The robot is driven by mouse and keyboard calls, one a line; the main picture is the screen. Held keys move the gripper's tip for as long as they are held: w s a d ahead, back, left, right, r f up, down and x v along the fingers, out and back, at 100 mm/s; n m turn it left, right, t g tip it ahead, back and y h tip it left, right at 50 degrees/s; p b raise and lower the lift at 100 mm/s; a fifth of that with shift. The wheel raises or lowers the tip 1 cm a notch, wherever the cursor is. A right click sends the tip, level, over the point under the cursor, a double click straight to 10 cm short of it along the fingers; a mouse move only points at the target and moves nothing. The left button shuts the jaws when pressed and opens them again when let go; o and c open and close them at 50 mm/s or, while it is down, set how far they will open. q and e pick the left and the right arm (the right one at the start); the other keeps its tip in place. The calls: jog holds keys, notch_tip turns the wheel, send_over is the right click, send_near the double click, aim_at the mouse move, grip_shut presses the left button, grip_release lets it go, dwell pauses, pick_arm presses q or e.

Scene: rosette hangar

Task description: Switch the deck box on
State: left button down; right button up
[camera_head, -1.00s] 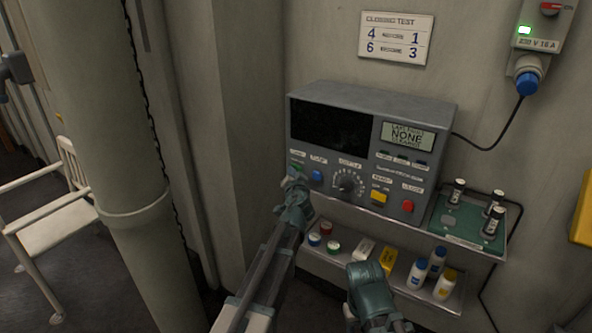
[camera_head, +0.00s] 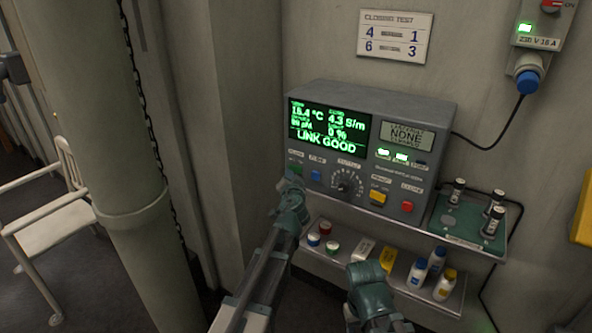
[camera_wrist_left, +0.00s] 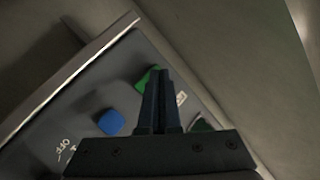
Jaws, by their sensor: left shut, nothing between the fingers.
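The deck box (camera_head: 345,205) is a grey cabinet on the wall shelf. Its wide screen (camera_head: 329,128) is lit with green readings and "LINK GOOD". A smaller grey display (camera_head: 406,134) reads "NONE". Green lamps (camera_head: 392,155) glow below it. My left gripper (camera_head: 294,176) is at the lower left of the panel, shut and empty. In the left wrist view my shut left fingers (camera_wrist_left: 158,100) are at the green button (camera_wrist_left: 146,80), partly covering it; I cannot tell if they touch. The blue button (camera_wrist_left: 111,122) is beside them. My right gripper (camera_head: 369,277) is low in front of the shelf; its fingertips are unclear.
A green tray (camera_head: 461,222) with several dark cylinders is right of the box. Bottles (camera_head: 436,262) and small jars (camera_head: 314,239) stand on the lower shelf. A large pipe (camera_head: 116,170) and white chair (camera_head: 55,205) are left. A cable runs to the wall socket (camera_head: 528,72).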

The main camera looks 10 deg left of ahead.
pick_arm(q)
jog(key=shift+s+a, duration=0.45)
jog(key=shift+s, duration=0.4)
jog(key=shift+s+a, duration=0.45)
jog(key=shift+s, duration=0.35)
jog(key=s+d+f+g+h+p, duration=0.1)
jog(key=s+d+g, duration=0.4)
jog(key=s, duration=0.6)
jog(key=s+d+f+g+h+p, duration=0.1)
jog(key=s+d+f+g+p, duration=0.2)
jog(key=s, duration=0.9)
jog(key=s+d+f+g+h+p, duration=0.1)
jog(key=s+d+f+g+p, duration=0.2)
jog(key=s+d+f+g, duration=0.4)
jog(key=s+d, duration=0.1)
jog(key=s, duration=0.3)
jog(key=shift+s+f+g+h, duration=0.25)
jog(key=shift+s+g+h, duration=0.05)
jog(key=shift+s+g, duration=0.1)
jog(key=shift+d, duration=0.1)
